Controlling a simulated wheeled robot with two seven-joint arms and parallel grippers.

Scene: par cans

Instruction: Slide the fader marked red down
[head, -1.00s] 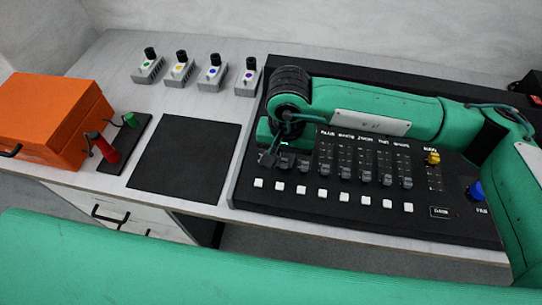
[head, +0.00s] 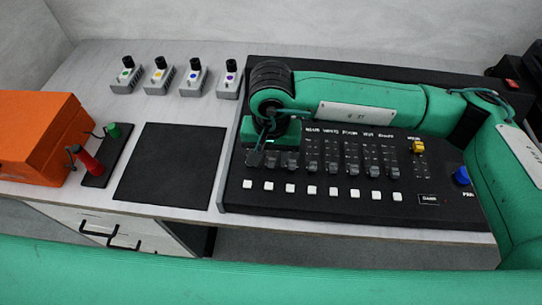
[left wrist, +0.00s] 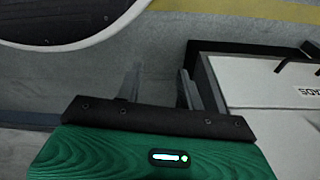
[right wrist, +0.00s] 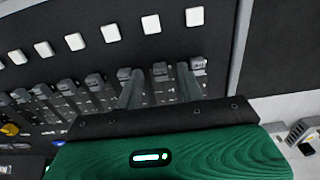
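The fader console (head: 450,215) has a row of grey faders with white buttons in front. My right gripper (head: 264,158) is over the left end of the row. In the right wrist view its fingers (right wrist: 158,82) are apart, with the second fader from the console's left end (right wrist: 160,70) showing between their tips. Contact is unclear. The end fader (right wrist: 198,65) is just outside one finger. The labels above the left faders are hidden by my gripper and the others are too small to read surely, so I cannot tell which is red. My left gripper (left wrist: 160,82) is open and empty above the floor.
A dark mat (head: 170,165) lies left of the console. Several small grey boxes with black knobs (head: 195,80) stand behind it. An orange case (head: 40,135) and a red-and-green-handled stand (head: 95,160) are farther left. A yellow knob (head: 417,147) and blue knob (head: 462,176) are right.

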